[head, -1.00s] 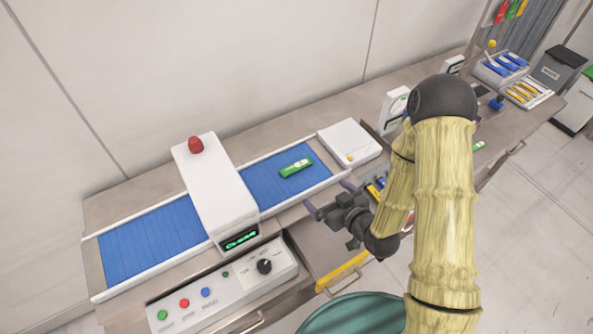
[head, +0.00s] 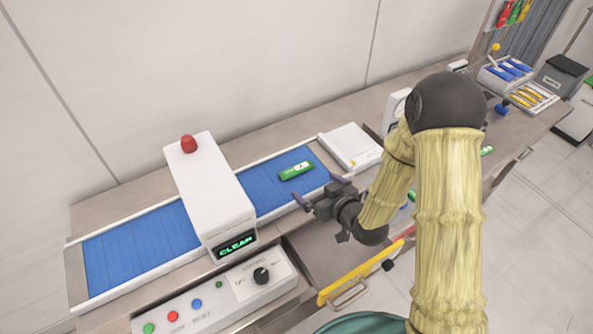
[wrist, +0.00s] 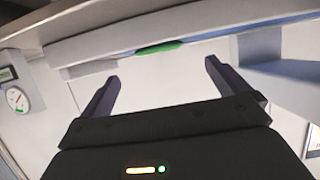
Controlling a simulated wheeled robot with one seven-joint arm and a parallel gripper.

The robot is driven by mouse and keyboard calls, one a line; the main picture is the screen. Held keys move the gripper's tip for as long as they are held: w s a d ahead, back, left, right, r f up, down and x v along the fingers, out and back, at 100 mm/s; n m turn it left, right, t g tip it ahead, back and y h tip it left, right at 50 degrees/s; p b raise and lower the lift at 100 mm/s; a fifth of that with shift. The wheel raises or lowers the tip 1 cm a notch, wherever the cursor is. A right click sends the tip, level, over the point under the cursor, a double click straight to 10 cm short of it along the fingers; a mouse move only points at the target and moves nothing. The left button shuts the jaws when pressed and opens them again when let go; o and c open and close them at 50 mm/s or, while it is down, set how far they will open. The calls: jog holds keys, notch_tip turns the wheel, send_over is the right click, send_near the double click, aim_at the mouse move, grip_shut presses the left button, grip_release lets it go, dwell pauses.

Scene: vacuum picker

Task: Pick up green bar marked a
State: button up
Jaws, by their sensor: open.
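The green bar (head: 296,171) lies flat on the right part of the blue conveyor belt. A small pale label shows on it, but I cannot read its mark. My gripper (head: 320,190) is at the belt's front edge, in front of the bar and slightly right of it, apart from it. Its two fingers are spread with nothing between them. In the wrist view the gripper (wrist: 162,75) shows its open fingers, and a sliver of the green bar (wrist: 158,47) shows ahead of them; the rest of the bar is hidden by a pale edge.
A white scanner box (head: 208,195) with a red button spans the blue belt (head: 140,250). A control panel (head: 215,300) stands in front. A white flat box (head: 350,146) sits right of the belt. A drawer with a yellow edge (head: 365,272) is below my arm.

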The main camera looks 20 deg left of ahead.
aim_at(298, 170)
jog(key=x, duration=0.4)
jog(key=shift+d, duration=0.1)
jog(key=shift+s+r, duration=0.1)
jog(key=shift+w+r+p+x, duration=0.1)
jog(key=shift+p+x, duration=0.15)
jog(key=shift+x, duration=1.1)
jog(key=shift+w+r+p+x, duration=0.15)
jog(key=shift+p+x, duration=0.1)
jog(key=shift+x, duration=1.05)
jog(key=c, duration=0.9)
jog(key=shift+o, duration=0.2)
jog(key=shift+r, duration=0.15)
notch_tip(298, 170, up, 10)
jog(key=b, duration=0.2)
jog(key=shift+b, duration=0.4)
